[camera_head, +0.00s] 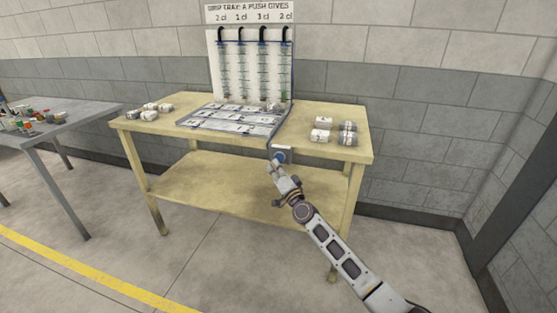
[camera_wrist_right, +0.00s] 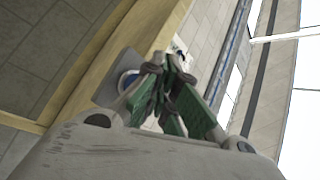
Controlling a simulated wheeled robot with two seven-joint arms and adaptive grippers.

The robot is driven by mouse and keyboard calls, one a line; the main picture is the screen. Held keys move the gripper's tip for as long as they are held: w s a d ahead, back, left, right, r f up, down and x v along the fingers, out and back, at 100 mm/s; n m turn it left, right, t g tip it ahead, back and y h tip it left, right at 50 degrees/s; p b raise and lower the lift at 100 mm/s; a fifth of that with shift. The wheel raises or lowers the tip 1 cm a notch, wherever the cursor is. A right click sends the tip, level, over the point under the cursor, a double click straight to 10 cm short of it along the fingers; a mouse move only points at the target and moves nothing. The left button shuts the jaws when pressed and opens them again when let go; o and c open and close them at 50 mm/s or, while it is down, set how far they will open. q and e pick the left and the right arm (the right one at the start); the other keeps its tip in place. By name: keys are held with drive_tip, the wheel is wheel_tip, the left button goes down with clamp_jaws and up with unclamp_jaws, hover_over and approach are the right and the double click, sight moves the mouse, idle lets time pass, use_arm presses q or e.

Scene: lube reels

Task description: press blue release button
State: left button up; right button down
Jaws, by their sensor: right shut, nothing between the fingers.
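The blue release button (camera_head: 280,156) sits on a small plate at the front edge of the yellow table, below the tray. In the right wrist view the button (camera_wrist_right: 127,82) shows as a blue disc in a pale ring on a grey plate, partly hidden behind my fingers. My right gripper (camera_head: 277,168) is shut and empty, with its fingertips just in front of and below the button. In the right wrist view its green-padded fingers (camera_wrist_right: 163,75) come together beside the button. I cannot tell whether they touch it. My left gripper is not in view.
The yellow table (camera_head: 232,182) carries a sloped tray (camera_head: 228,121) under a rack of vertical tubes (camera_head: 255,70). A grey table (camera_head: 60,128) with small items stands at left. Floor in front is clear.

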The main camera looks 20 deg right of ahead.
drive_tip(key=shift+s+a, duration=0.1)
drive_tip(key=shift+s, duration=0.05)
drive_tip(key=s+a+p, duration=0.1)
drive_tip(key=s+p, duration=0.1)
drive_tip(key=s+a+p, duration=0.1)
drive_tip(key=s, duration=0.1)
drive_tip(key=shift+a, duration=0.3)
idle(0.3)
idle(2.5)
